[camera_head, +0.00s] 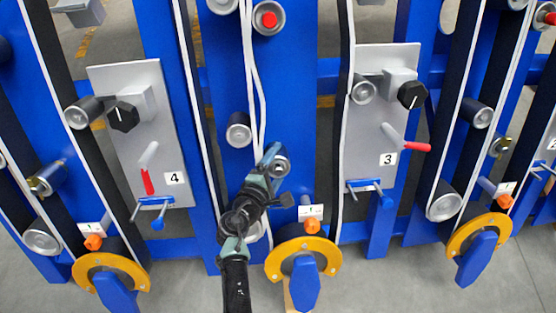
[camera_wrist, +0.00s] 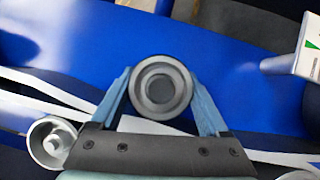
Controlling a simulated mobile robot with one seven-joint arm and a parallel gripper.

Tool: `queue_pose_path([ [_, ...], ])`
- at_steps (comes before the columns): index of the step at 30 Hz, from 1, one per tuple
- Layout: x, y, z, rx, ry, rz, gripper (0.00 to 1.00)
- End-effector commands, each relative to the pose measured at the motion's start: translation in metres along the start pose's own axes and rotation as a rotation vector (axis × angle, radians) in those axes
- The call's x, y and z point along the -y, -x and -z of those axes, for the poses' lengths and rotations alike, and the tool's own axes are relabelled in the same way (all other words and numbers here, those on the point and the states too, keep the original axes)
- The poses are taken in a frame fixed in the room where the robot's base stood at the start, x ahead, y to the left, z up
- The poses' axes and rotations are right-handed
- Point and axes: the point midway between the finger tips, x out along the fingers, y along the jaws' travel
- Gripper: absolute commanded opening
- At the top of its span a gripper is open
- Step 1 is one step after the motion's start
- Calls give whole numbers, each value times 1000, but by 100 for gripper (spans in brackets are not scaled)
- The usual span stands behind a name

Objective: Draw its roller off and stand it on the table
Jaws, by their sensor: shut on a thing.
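A grey metal roller (camera_wrist: 160,88) with a dark hollow centre is seen end-on in the wrist view, between my two blue-grey fingers. My gripper (camera_wrist: 160,82) is shut on its sides. In the head view, my gripper (camera_head: 271,160) reaches up from the bottom to the central blue panel (camera_head: 225,90), and the roller (camera_head: 282,166) shows at its tip. The roller is in front of the panel; I cannot tell whether it still sits on its shaft. No table is clearly seen; a pale wooden piece (camera_head: 290,302) shows at the bottom edge, mostly hidden.
White-edged belts (camera_head: 247,60) run down the frame, beside other rollers (camera_head: 238,131). Grey plates numbered 4 (camera_head: 174,179) and 3 (camera_head: 388,159) carry knobs and levers. A yellow ring with a blue handle (camera_head: 303,258) stands right of my arm. Grey floor lies below.

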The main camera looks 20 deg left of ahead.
Motion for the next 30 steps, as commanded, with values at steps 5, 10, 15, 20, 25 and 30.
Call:
queue_pose_path([
  [5, -3, 6, -3, 0, 1, -3, 0],
  [10, -3, 13, -7, 0, 0, -3, 0],
  [15, -3, 20, -11, 0, 0, -3, 0],
  [20, -2, 27, -15, 0, 0, -2, 0],
  [25, -2, 34, -18, 0, 0, -2, 0],
  [30, -2, 41, -22, 0, 0, -2, 0],
])
